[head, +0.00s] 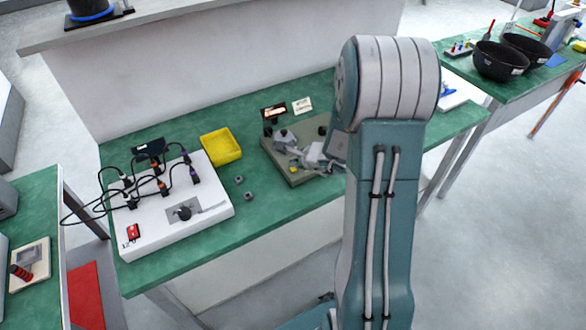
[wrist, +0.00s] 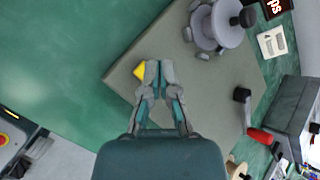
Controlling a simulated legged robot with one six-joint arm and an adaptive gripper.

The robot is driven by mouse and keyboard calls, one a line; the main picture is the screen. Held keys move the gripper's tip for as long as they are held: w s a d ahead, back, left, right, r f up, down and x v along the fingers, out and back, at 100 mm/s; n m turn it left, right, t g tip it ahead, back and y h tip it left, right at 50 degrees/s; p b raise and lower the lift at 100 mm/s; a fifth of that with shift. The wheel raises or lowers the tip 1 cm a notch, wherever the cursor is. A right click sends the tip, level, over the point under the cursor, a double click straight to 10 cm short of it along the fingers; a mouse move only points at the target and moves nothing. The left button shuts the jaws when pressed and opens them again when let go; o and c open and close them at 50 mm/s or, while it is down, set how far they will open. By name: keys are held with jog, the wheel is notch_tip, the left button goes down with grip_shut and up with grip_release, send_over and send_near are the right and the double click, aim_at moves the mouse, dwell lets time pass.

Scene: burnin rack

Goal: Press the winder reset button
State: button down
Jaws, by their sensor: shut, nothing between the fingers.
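The winder has a flat grey-green base plate (wrist: 205,105) on the green bench, with a grey spool (wrist: 215,25) at its far side. It also shows in the head view (head: 293,176), partly hidden by my arm. A small yellow piece (wrist: 139,71), which looks like the reset button, sits near the plate's left corner. My gripper (wrist: 158,68) is shut and empty over the plate. Its fingertips are just right of the yellow piece in the wrist view and partly cover it. I cannot tell whether they touch it.
A yellow tray (head: 221,147) and a white panel (head: 205,205) with black cables stand left of the winder. A crank with a red handle (wrist: 261,136) and a dark grey box (wrist: 285,100) are at the right in the wrist view. Bare bench lies left of the plate.

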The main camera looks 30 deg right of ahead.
aim_at(294, 169)
jog(key=shift+r, duration=0.1)
jog(key=shift+r, duration=2.45)
